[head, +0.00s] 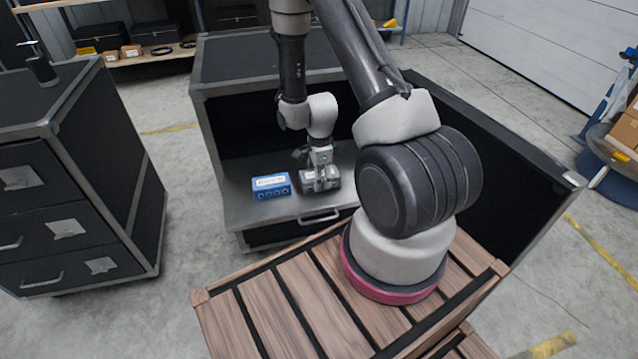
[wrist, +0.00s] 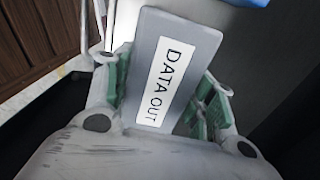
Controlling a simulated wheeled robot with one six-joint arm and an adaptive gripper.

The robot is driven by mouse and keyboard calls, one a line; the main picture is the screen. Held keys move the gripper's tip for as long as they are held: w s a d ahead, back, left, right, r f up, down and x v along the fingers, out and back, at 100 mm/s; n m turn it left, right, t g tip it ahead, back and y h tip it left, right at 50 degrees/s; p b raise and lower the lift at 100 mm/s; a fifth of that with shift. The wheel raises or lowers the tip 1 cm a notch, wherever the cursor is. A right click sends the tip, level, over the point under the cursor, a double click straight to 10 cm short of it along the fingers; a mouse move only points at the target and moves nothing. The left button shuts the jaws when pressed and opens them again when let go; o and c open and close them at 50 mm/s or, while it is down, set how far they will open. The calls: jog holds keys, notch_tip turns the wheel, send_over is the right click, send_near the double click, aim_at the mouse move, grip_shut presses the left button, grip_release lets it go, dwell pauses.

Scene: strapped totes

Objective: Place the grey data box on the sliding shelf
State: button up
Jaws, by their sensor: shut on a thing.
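The grey data box (wrist: 194,38) carries a white label reading "DATA OUT" in the wrist view. My gripper (wrist: 165,100) is shut on it, with green-padded fingers at its two sides. In the head view my gripper (head: 320,170) points down over the sliding shelf (head: 250,211), and the grey box (head: 328,182) is at its fingertips. The box is at the shelf surface, just right of a blue box; I cannot tell whether it touches the shelf. The shelf is pulled out from a black cabinet and has a handle on its front.
The blue box (head: 271,187) with a white label stands on the shelf close to the left of my gripper. The black cabinet (head: 260,62) encloses the shelf's back. A drawer cabinet (head: 85,190) stands left. A slatted wooden surface (head: 290,310) lies in front.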

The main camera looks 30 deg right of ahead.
jog(key=shift+f, duration=1.4)
jog(key=shift+f, duration=0.15)
jog(key=o, duration=1.5)
jog(key=shift+c, duration=0.2)
notch_tip(320, 180, up, 29)
jog(key=s+a+n+t, duration=0.1)
jog(key=s+n+t, duration=0.1)
jog(key=n, duration=0.5)
jog(key=s+a+r+n+t, duration=0.2)
jog(key=s+r+n, duration=1.2)
jog(key=s+r, duration=0.3)
jog(key=shift+s+r, duration=0.2)
jog(key=shift+s, duration=0.45)
